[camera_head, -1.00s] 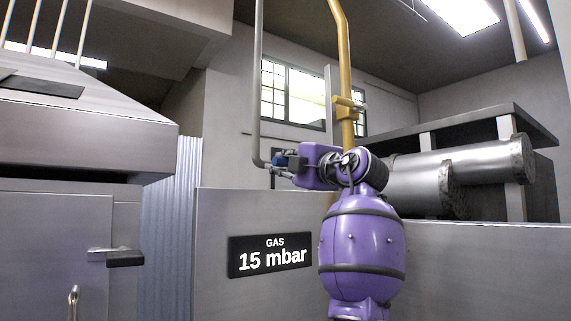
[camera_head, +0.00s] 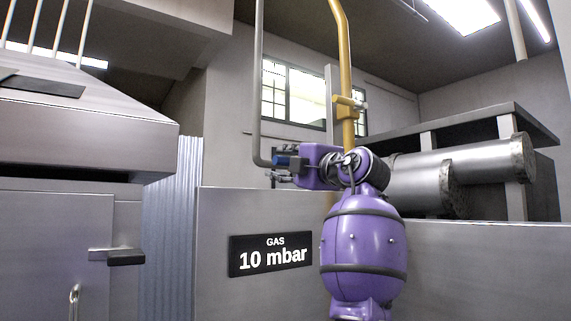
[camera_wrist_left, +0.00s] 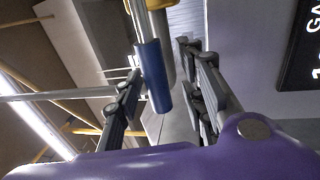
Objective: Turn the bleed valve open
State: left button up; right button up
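The bleed valve's blue handle (camera_head: 290,162) shows in the head view at the lower end of the grey pipe (camera_head: 258,90), just in front of my left gripper (camera_head: 278,174). In the left wrist view the blue handle (camera_wrist_left: 153,76) lies between the two fingers, with a gap visible on the right side. I cannot tell whether the left finger touches it. The fingers are apart. The valve body is mostly hidden behind the gripper. My right gripper is out of view.
A black sign (camera_head: 270,256) on the grey panel reads GAS 10 mbar. A yellow pipe (camera_head: 343,55) with a yellow fitting rises behind my arm. A grey cabinet with a handle (camera_head: 120,257) stands at the left.

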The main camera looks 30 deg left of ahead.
pick_arm(q)
jog(key=v, duration=1.2)
